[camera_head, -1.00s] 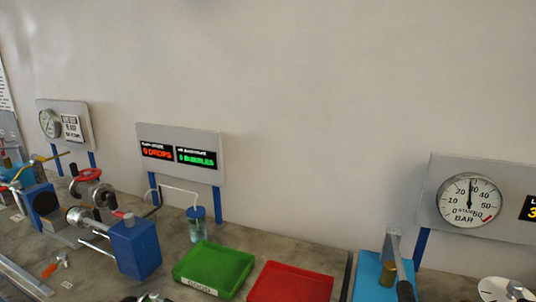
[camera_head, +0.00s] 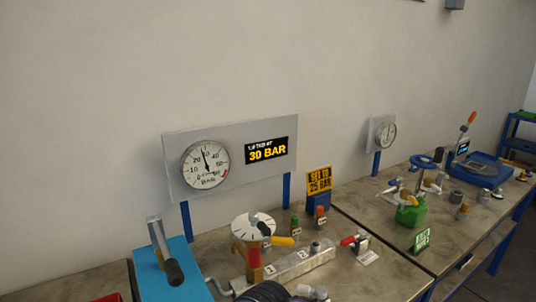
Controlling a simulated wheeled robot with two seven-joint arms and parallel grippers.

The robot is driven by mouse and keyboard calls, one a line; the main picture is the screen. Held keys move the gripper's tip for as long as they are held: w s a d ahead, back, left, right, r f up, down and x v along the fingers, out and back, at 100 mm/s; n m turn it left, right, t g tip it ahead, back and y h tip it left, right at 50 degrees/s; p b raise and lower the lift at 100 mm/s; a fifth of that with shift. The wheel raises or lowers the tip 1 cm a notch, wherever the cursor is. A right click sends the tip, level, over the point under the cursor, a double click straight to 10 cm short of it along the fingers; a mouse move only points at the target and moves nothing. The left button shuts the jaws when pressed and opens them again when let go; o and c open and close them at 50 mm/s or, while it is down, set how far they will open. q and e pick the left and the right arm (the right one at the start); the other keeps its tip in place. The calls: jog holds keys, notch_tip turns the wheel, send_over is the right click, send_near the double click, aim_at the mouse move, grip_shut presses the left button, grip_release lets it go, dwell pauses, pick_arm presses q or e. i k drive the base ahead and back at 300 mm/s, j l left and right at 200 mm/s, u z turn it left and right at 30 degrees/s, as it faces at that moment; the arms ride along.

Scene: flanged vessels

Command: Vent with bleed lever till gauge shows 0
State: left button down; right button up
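The round pressure gauge (camera_head: 205,165) hangs on a grey panel at left centre; its needle points up and slightly left, roughly between 20 and 30, clearly off 0. A white dial disc (camera_head: 253,226) tops the valve on the bench below. A yellow handle (camera_head: 282,241) sticks out to its right, and a red-tipped lever (camera_head: 348,240) stands beyond the metal block (camera_head: 300,262). I cannot tell which is the bleed lever. A dark ribbed shape cuts the bottom edge, unclear what it is. No gripper fingers show.
A pump lever with black grip (camera_head: 174,272) stands on a blue base (camera_head: 150,285) at left. A display (camera_head: 267,150) reads 30 BAR; an orange sign (camera_head: 319,180) reads 25 BAR. Another bench at right holds a small gauge (camera_head: 386,136) and a green can (camera_head: 410,213).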

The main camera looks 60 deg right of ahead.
aim_at(361, 233)
jog(key=k, duration=0.45)
jog(key=z, duration=0.45)
jog(key=k+z, duration=0.1)
jog(key=z, duration=0.35)
jog(key=l+z, duration=0.1)
jog(key=z, duration=0.75)
jog(key=i+z, duration=0.2)
jog(key=z, duration=0.15)
jog(key=i+j+z, duration=0.15)
jog(key=z, duration=0.2)
jog(key=i+l+u, duration=0.1)
jog(key=u, duration=1.75)
jog(key=l+u, duration=0.1)
jog(key=l, duration=0.65)
jog(key=k+l+u, duration=0.15)
jog(key=l, duration=0.65)
